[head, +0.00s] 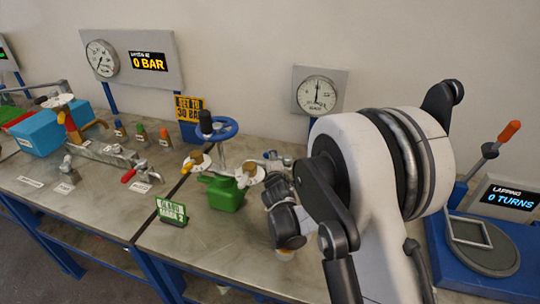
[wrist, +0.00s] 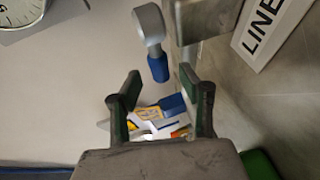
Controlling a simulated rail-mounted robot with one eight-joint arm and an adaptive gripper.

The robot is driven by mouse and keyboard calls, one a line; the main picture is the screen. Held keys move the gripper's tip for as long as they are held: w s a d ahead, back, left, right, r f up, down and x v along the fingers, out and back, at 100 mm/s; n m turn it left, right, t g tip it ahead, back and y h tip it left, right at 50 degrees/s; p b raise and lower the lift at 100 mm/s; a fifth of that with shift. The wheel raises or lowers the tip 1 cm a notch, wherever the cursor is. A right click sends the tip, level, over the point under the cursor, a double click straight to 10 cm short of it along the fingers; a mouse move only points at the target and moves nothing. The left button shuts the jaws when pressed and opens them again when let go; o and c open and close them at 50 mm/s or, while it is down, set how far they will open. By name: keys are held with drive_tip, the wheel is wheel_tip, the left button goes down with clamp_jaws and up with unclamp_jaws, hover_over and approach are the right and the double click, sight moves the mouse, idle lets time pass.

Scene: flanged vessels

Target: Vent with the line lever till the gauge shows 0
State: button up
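The wrist view shows a grey lever with a blue grip (wrist: 157,66) beside a white label reading "LINE" (wrist: 265,30). My gripper (wrist: 162,88) is open, its two dark fingers apart; the blue grip lies just past the fingertips, with no contact visible. In the head view my gripper (head: 284,215) is low in front of the bench fittings, and its fingertips and the lever cannot be made out there. A round gauge (head: 317,95) on a grey wall plate has its needle pointing roughly up; its numbers are too small to read. Part of a gauge dial (wrist: 18,12) also shows in the wrist view.
Another gauge (head: 102,58) is beside a "0 BAR" display (head: 148,61). A blue base (head: 460,255) is at the right.

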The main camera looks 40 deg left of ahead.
drive_tip(key=shift+x, duration=1.75)
drive_tip(key=shift+c, duration=0.4)
clamp_jaws()
